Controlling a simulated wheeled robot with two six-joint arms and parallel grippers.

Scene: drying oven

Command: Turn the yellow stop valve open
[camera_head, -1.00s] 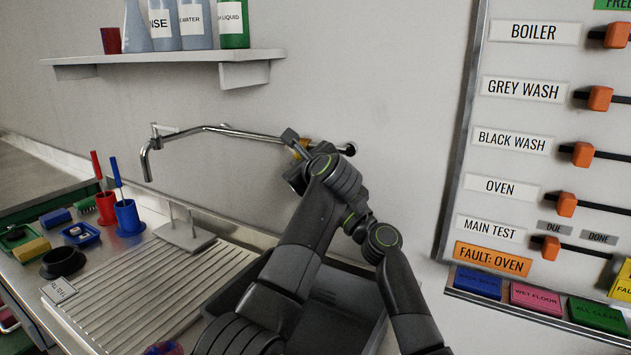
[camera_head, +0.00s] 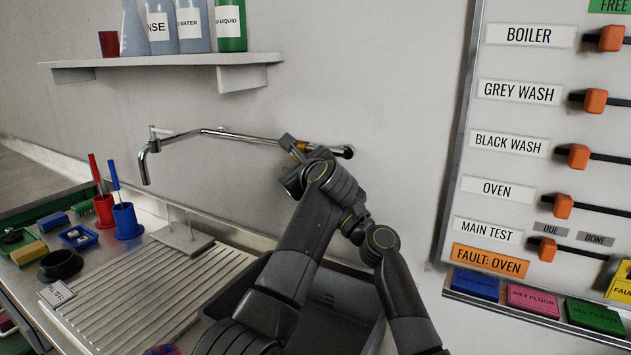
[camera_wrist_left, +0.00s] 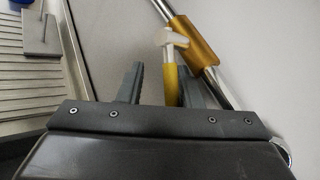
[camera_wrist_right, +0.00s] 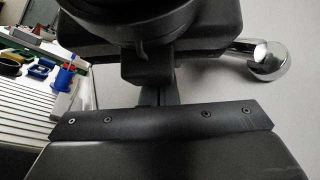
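The yellow stop valve has a gold body (camera_wrist_left: 193,40) on a chrome pipe, and a yellow lever (camera_wrist_left: 171,82) with a pale head sticks out from it. In the head view the gold body (camera_head: 303,146) shows near the wall end of the pipe, partly covered by my left gripper (camera_head: 287,146). In the left wrist view my left gripper (camera_wrist_left: 160,84) is open, its fingers on either side of the lever. The lever is close to the right finger; contact is unclear. My right gripper (camera_wrist_right: 160,90) looks shut and empty, below a dark arm part.
The chrome spout (camera_head: 220,132) runs left along the wall. A shelf (camera_head: 160,60) with bottles hangs above it. A ribbed draining board (camera_head: 140,280) and a dark basin (camera_head: 335,305) lie below. A labelled board (camera_head: 455,165) is on the right wall.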

